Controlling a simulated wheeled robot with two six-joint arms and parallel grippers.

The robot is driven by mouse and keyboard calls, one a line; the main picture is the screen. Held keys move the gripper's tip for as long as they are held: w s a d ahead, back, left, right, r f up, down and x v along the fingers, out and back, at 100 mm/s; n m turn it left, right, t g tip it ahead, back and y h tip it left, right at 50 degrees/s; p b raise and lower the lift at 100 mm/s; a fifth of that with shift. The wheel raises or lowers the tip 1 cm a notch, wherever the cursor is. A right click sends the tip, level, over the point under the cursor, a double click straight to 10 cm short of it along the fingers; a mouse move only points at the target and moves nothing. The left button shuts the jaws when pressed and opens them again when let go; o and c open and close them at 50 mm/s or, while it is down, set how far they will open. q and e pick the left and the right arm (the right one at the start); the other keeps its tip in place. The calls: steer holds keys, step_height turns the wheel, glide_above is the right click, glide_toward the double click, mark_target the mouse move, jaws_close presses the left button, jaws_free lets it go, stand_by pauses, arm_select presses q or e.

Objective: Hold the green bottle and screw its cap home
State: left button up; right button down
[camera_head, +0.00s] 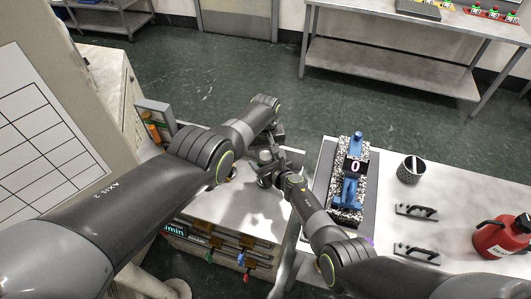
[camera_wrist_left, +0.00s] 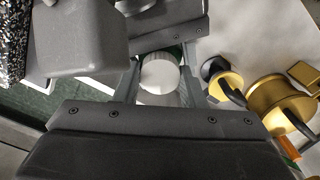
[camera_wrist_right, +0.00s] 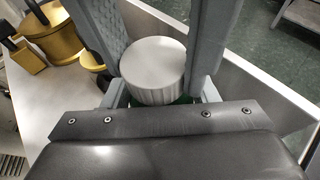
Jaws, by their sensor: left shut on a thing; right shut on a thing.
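A pale grey round cap (camera_wrist_right: 153,62) sits between the fingers of my right gripper (camera_wrist_right: 160,40), which is shut on it. A strip of green bottle (camera_wrist_right: 184,100) shows just below the cap. In the left wrist view the cap (camera_wrist_left: 160,75) is seen end-on between the fingers of my left gripper (camera_wrist_left: 160,85), with a little green behind it. My left gripper is shut on the bottle, which is mostly hidden. In the head view my left gripper (camera_head: 274,150) and right gripper (camera_head: 270,172) meet above the bench. I cannot tell how far the cap is threaded.
Yellow metal pieces (camera_wrist_left: 280,100) stand close to the grippers. On the right bench are a speckled block (camera_head: 347,205) with a blue fixture (camera_head: 349,190), a dark cup (camera_head: 411,170), black handles (camera_head: 416,211) and a red canister (camera_head: 503,237). Coloured items hang at the left bench front.

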arm_select(q)
steer(key=o, duration=1.1)
steer(key=shift+d+r, duration=0.1)
steer(key=shift+r, duration=2.15)
steer(key=shift+r, duration=0.1)
steer(key=shift+c, duration=0.5)
